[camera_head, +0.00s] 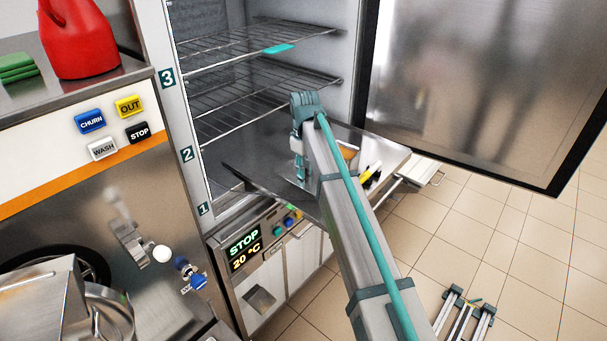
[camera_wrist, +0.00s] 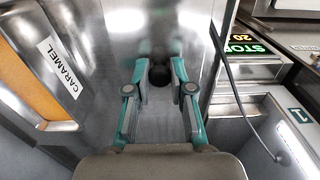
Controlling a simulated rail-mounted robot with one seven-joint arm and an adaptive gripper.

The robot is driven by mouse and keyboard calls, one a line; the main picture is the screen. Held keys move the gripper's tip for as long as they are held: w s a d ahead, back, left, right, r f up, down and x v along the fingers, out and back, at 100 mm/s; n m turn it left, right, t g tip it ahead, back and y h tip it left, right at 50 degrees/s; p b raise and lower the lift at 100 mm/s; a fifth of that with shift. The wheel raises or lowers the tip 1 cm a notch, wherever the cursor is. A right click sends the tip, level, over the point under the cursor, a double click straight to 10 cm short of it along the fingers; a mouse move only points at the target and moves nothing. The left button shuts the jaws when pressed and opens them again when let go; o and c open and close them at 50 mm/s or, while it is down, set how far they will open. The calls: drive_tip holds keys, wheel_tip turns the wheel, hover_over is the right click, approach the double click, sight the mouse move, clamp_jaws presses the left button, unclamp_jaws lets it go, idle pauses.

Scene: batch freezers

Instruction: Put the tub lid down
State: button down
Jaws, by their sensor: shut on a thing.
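My gripper (camera_wrist: 159,80) is shut on the dark round knob (camera_wrist: 159,74) of the tub lid, shown in the wrist view. Shiny grey metal (camera_wrist: 193,25) spreads around and beneath the knob. I cannot tell the lid's outline from the counter, or whether the two touch. An open tub labelled CARAMEL (camera_wrist: 62,68), with orange-brown contents, is at left in the wrist view.
The cabinet's wire shelves (camera_head: 245,95) stand behind my gripper, and its open door (camera_head: 470,85) is at right. A control panel reading STOP (camera_head: 244,247) is below. My arm hides part of the counter.

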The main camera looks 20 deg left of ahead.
drive_tip(key=shift+w+a+f, duration=0.25)
drive_tip(key=shift+w+f, duration=0.25)
drive_tip(key=shift+f, duration=0.05)
drive_tip(key=shift+w+a+f+p, duration=0.1)
drive_tip(key=shift+f+p, duration=0.55)
drive_tip(key=shift+f, duration=1.15)
drive_tip(key=shift+f, duration=0.15)
drive_tip(key=c, duration=1)
unclamp_jaws()
wheel_tip(320, 180, up, 12)
drive_tip(key=b, duration=0.3)
drive_tip(key=shift+r, duration=0.2)
